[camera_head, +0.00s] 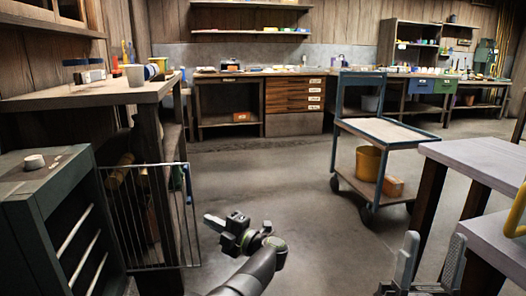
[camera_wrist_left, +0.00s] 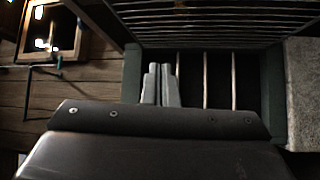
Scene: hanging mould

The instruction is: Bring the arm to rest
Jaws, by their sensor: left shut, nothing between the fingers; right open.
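My left gripper (camera_head: 212,222) is in the lower middle of the head view, its arm coming up from the bottom edge and its fingers pointing left over the floor. In the left wrist view its two grey fingers (camera_wrist_left: 161,84) lie close together, shut and empty. Behind them is a dark green rack with pale rods. My right gripper (camera_head: 434,242) is at the bottom right of the head view, its two grey fingers upright and apart, open with nothing seen between them. It is in front of the pale-topped bench on the right.
A dark green cabinet (camera_head: 32,200) stands at near left. A wire grille (camera_head: 178,225) stands beside a bench with cups, left of my left gripper. A blue trolley (camera_head: 402,138) holds a yellow bucket (camera_head: 368,163). A pale bench (camera_head: 485,160) is at right. The middle floor is clear.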

